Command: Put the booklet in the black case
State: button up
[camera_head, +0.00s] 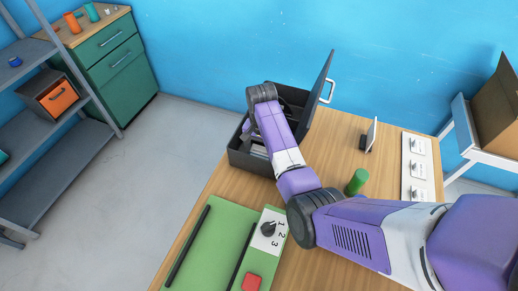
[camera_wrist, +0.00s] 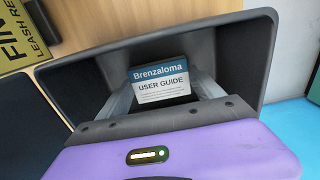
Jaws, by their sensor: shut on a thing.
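The black case (camera_head: 243,158) stands open on the wooden table, its lid (camera_head: 319,95) raised on the right with a light handle. In the wrist view the case wall (camera_wrist: 255,35) surrounds my gripper (camera_wrist: 165,98). The booklet (camera_wrist: 163,82), white and blue with "Brenzaloma USER GUIDE" on it, sits between my two fingers, which are shut on it. My gripper points down into the case. In the head view my arm hides most of the case's inside and my fingertips. Whether the booklet touches the case floor is not clear.
A green board (camera_head: 215,240) with a dial and a red block (camera_head: 251,282) lies at the table's front. A green cylinder (camera_head: 356,182), a small upright panel (camera_head: 370,136) and a white switch panel (camera_head: 417,168) are right of the case. A yellow sign (camera_wrist: 20,35) shows beside the case.

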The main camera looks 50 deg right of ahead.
aim_at(261, 153)
jog(key=shift+f, duration=0.4)
jog(key=shift+f, duration=0.15)
jog(key=o, duration=1.5)
notch_tip(261, 153, up, 12)
jog(key=shift+r, duration=0.2)
